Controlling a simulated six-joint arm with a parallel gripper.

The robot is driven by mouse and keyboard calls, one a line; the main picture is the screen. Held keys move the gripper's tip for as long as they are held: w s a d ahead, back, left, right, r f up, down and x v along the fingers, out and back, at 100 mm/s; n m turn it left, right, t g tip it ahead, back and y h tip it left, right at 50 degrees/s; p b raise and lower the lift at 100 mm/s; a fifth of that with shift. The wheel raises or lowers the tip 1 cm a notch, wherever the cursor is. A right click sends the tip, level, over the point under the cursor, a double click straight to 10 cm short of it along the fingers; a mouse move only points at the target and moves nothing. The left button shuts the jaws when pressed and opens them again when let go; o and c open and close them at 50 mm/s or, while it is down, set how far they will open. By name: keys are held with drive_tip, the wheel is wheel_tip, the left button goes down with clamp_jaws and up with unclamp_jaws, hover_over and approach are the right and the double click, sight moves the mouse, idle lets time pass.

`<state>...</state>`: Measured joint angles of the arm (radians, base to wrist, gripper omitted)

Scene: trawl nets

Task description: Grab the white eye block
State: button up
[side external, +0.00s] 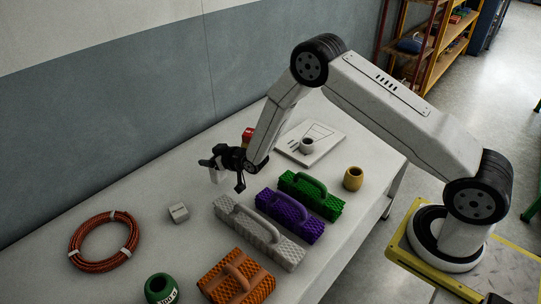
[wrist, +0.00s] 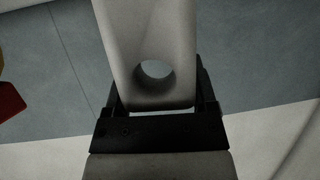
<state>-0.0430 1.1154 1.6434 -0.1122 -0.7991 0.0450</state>
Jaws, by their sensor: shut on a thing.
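The white eye block (wrist: 145,35) fills the upper middle of the wrist view, a pale block with a round hole through it. My gripper (side external: 222,172) is shut on it, with dark jaws at both sides of its lower end in the wrist view. In the side view the white block (side external: 217,175) shows as a small pale piece between the dark fingers, partly hidden by them. The gripper holds it above the back part of the pale table.
Grey, purple (side external: 290,216), green and orange (side external: 236,278) handled blocks stand on the table (side external: 150,190). A rope coil (side external: 104,241), small grey block (side external: 178,212), green spool (side external: 160,288), yellow pot (side external: 353,178), red object (side external: 248,135) and white board (side external: 322,133) surround them. A wall runs behind.

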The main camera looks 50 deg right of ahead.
drive_tip(key=a+r+v, duration=0.1)
drive_tip(key=v, duration=0.7)
drive_tip(key=w+r+v, duration=0.1)
drive_tip(key=r+v, duration=0.1)
drive_tip(key=v, duration=0.6)
drive_tip(key=shift+r, duration=0.25)
